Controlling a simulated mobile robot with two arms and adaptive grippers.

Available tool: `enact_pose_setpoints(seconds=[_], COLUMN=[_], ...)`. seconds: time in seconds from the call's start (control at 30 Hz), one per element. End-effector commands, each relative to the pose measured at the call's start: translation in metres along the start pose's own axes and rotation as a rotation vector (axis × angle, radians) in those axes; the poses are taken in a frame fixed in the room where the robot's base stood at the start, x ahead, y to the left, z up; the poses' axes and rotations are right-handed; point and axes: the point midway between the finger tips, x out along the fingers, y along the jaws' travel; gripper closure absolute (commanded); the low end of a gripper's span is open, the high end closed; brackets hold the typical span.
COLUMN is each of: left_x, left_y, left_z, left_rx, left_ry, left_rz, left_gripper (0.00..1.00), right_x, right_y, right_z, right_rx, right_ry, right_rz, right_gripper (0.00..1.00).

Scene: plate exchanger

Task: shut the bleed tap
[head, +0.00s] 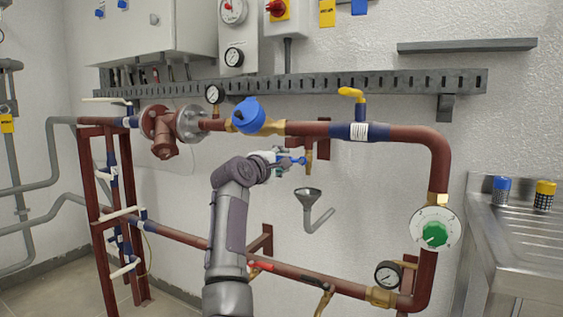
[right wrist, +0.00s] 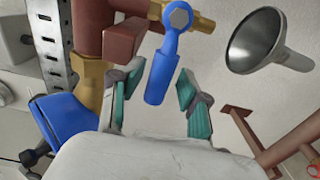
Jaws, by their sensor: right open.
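The bleed tap is a small brass valve (head: 308,158) with a blue lever (head: 291,162), hanging under the upper red pipe at mid-picture. In the right wrist view its blue lever (right wrist: 162,80) points from the brass body (right wrist: 196,20) toward my palm. My right gripper (head: 272,158) is at the tap, and its hand partly hides the lever in the head view. In the right wrist view the right gripper (right wrist: 160,92) is open, with one teal-padded finger on each side of the lever. Gaps show between pads and lever. My left gripper is not in view.
A grey funnel (head: 308,195) sits below the tap, at the right in the wrist view (right wrist: 255,42). A blue-capped brass fitting (head: 249,116) and the red pipe (head: 310,129) lie just above the hand. A lower red pipe (head: 320,281) runs beneath.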

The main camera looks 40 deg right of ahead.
Motion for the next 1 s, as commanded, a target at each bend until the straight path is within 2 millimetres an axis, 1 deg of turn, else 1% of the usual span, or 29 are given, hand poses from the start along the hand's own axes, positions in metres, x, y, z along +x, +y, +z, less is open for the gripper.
enact_pose_setpoints(seconds=[0.17, 0.4, 0.6, 0.77, 1.0], left_x=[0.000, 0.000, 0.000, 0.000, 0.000], left_y=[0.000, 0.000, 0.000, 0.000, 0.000], left_z=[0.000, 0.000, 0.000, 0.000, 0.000], left_rx=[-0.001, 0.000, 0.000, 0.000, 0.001], left_ry=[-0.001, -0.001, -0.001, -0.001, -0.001], left_rz=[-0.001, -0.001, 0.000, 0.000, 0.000], left_gripper=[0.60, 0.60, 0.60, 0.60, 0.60], right_x=[-0.013, -0.049, -0.073, -0.079, -0.080], right_y=[0.002, -0.001, -0.001, -0.001, -0.001], right_z=[-0.002, -0.001, -0.001, 0.000, 0.000], right_rx=[0.001, 0.001, 0.001, 0.000, 0.000], right_ry=[0.003, 0.003, 0.002, 0.000, 0.000], right_rz=[0.004, 0.000, 0.000, -0.001, -0.002], right_gripper=[0.53, 0.53, 0.53, 0.53, 0.53])
